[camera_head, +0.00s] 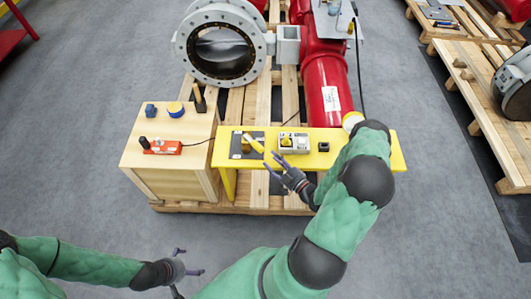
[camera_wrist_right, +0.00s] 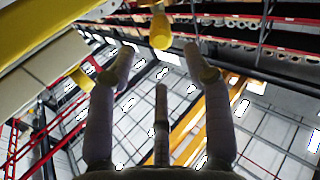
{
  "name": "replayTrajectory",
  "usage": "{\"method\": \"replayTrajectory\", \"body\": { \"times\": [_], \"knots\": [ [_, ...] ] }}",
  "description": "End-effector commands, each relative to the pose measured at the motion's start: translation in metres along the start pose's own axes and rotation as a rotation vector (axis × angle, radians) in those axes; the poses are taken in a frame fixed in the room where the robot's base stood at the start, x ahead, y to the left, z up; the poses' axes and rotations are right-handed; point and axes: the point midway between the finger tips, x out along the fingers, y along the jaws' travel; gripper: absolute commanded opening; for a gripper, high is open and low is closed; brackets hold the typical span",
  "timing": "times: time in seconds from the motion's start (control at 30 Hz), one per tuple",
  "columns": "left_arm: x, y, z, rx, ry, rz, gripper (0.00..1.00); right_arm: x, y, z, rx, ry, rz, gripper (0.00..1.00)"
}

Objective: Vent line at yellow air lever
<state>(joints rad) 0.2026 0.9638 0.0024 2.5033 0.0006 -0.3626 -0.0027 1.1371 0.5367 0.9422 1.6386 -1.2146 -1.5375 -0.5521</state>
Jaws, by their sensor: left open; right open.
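The yellow air lever (camera_head: 254,144) is mounted on a dark plate (camera_head: 240,153) on the yellow bench, and slants down to the right. My right gripper (camera_head: 275,162) is open and empty, close to the lever's lower right side in the head view. In the right wrist view a yellow rounded end (camera_wrist_right: 160,31), which looks like the lever's, sits beyond and between my spread fingers (camera_wrist_right: 158,75), with no clear contact. My left gripper (camera_head: 192,262) is open and empty over the floor at lower left, far from the bench.
The yellow bench (camera_head: 378,150) also carries a grey box with a yellow button (camera_head: 294,143) and a small black block (camera_head: 324,146). A wooden crate (camera_head: 140,155) at left holds a red control box (camera_head: 162,147). A red actuator (camera_head: 325,85) and grey valve (camera_head: 216,47) stand behind.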

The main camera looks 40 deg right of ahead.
Motion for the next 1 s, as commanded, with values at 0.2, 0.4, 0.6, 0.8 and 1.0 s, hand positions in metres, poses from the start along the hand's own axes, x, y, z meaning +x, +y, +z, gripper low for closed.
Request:
{"method": "replayTrajectory", "body": {
  "times": [0.2, 0.4, 0.6, 0.8, 1.0],
  "knots": [
    [0.0, 0.0, 0.0, 0.0, 0.0, 0.0, 1.0, -0.024, 0.001, 0.0, 0.0, 0.0, 0.002, 0.51],
    [0.0, 0.0, 0.0, 0.0, 0.0, 0.0, 1.0, -0.029, 0.0, 0.0, -0.001, 0.001, 0.0, 0.51],
    [0.0, 0.0, 0.0, 0.0, 0.0, 0.0, 1.0, -0.029, 0.0, 0.0, -0.001, 0.001, 0.0, 0.48],
    [-0.005, 0.002, 0.0, 0.0, 0.0, 0.0, 1.0, -0.014, -0.016, 0.002, -0.008, -0.039, -0.079, 0.0],
    [-0.018, 0.006, 0.001, 0.0, 0.0, 0.0, 1.0, 0.02, -0.071, 0.017, -0.06, -0.191, -0.336, 0.0]
  ]
}}
